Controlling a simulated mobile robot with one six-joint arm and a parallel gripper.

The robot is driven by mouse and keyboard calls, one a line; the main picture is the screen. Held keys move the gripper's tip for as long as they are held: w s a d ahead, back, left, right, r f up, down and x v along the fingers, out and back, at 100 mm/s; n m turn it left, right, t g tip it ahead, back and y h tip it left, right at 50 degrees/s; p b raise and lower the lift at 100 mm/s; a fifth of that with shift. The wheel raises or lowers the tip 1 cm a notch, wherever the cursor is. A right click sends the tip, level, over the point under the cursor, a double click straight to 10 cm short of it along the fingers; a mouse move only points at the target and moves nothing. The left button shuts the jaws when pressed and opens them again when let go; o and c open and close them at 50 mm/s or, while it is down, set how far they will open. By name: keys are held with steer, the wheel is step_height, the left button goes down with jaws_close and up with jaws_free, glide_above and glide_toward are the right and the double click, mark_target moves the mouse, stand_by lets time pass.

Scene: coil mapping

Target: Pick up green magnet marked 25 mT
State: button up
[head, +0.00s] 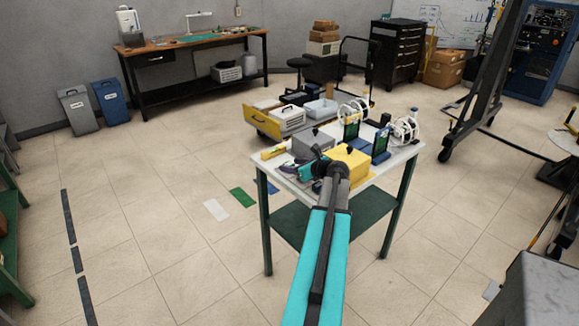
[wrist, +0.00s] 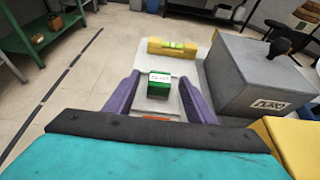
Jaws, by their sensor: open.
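The green magnet (wrist: 159,83) is a small green block with a white label on top, on the light table top in the wrist view. The label is too small to read for certain. My gripper (wrist: 159,78) is open, its two purple fingers on either side of the magnet in the picture, with a gap on each side. Nothing is held. In the head view my gripper (head: 290,168) is low over the table's left end, and I cannot make out the magnet there.
A grey box (wrist: 245,80) with a black knob stands close right of the fingers. A yellow spirit level (wrist: 172,47) lies beyond the magnet. A yellow box (head: 348,165) and coil stands are farther right on the white table (head: 385,172). Floor left of the table is mostly clear.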

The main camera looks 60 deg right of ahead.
steer(key=shift+w+d+f, duration=0.1)
steer(key=shift+w+f, duration=0.05)
steer(key=shift+w, duration=0.15)
stand_by(0.4)
jaws_close()
steer(key=shift+r+b, duration=0.3)
steer(key=shift+r, duration=0.8)
steer(key=shift+s+r, duration=0.35)
steer(key=shift+r, duration=0.35)
steer(key=s+b, duration=0.1)
steer(key=s, duration=0.4)
steer(key=s+r+b, duration=0.1)
steer(key=s, duration=0.4)
steer(key=s+a+b, duration=0.1)
steer(key=s, duration=0.4)
steer(key=shift+s+r, duration=0.15)
steer(key=shift+r, duration=0.1)
